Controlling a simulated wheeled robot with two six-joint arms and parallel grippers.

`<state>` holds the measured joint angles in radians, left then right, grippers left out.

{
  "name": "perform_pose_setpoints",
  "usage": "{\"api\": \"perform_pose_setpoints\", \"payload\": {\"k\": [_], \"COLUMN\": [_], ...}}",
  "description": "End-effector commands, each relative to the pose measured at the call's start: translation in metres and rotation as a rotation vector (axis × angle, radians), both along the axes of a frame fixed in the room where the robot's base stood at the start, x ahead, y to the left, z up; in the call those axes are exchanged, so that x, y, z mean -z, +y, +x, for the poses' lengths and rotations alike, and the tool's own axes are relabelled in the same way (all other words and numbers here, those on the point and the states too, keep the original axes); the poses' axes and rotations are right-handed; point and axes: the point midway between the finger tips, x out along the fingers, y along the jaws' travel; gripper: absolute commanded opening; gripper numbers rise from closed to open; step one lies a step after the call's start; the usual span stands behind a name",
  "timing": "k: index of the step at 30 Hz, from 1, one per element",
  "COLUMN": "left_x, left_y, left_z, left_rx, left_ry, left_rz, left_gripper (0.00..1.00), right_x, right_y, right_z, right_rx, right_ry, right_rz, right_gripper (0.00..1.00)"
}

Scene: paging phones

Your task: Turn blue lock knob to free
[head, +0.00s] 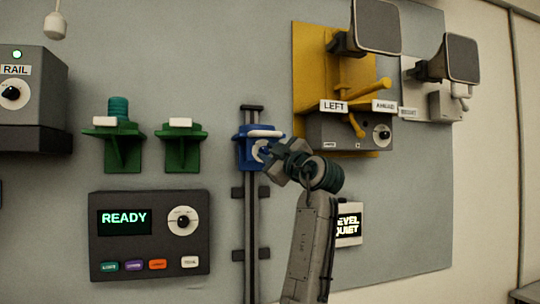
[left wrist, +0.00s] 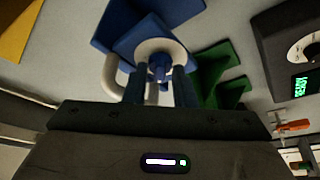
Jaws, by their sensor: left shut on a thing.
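The blue lock knob (left wrist: 158,66) sits at the centre of a round white dial (left wrist: 143,50) on a blue carriage (head: 244,150). The carriage rides on a dark vertical rail (head: 251,220) on the wall panel and has a white bar on top. My left gripper (head: 268,153) reaches the dial from the lower right. In the left wrist view its two dark fingers (left wrist: 159,84) stand either side of the knob, shut on it. The knob is mostly hidden by my gripper in the head view, and the dial markings cannot be read. My right gripper is not in view.
Two green brackets (head: 182,150) are left of the rail. Below them is a dark console (head: 150,265) reading READY.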

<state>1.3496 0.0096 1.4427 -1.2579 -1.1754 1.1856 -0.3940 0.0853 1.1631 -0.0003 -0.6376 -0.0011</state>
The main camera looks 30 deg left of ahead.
Motion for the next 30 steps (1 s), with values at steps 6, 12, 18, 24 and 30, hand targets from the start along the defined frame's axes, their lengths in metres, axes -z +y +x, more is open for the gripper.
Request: {"api": "perform_pose_setpoints", "payload": {"k": [6, 12, 18, 24, 30], "left_x": [0.000, 0.000, 0.000, 0.008, 0.018], "left_y": [0.000, 0.000, -0.001, -0.018, -0.051], "left_z": [0.000, 0.000, 0.000, -0.007, -0.022], "left_rx": [0.001, 0.001, 0.001, 0.004, 0.005], "left_ry": [-0.001, -0.001, 0.000, -0.002, -0.002], "left_rz": [0.000, 0.000, 0.000, -0.001, -0.002], "left_gripper": [0.01, 0.33, 0.33, 0.33, 0.33], "right_x": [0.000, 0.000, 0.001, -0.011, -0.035], "right_y": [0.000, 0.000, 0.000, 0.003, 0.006], "right_z": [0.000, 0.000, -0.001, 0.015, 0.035], "right_rx": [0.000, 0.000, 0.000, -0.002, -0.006], "right_ry": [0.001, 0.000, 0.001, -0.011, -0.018], "right_rz": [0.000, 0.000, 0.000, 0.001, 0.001], "right_gripper": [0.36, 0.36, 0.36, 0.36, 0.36]}}
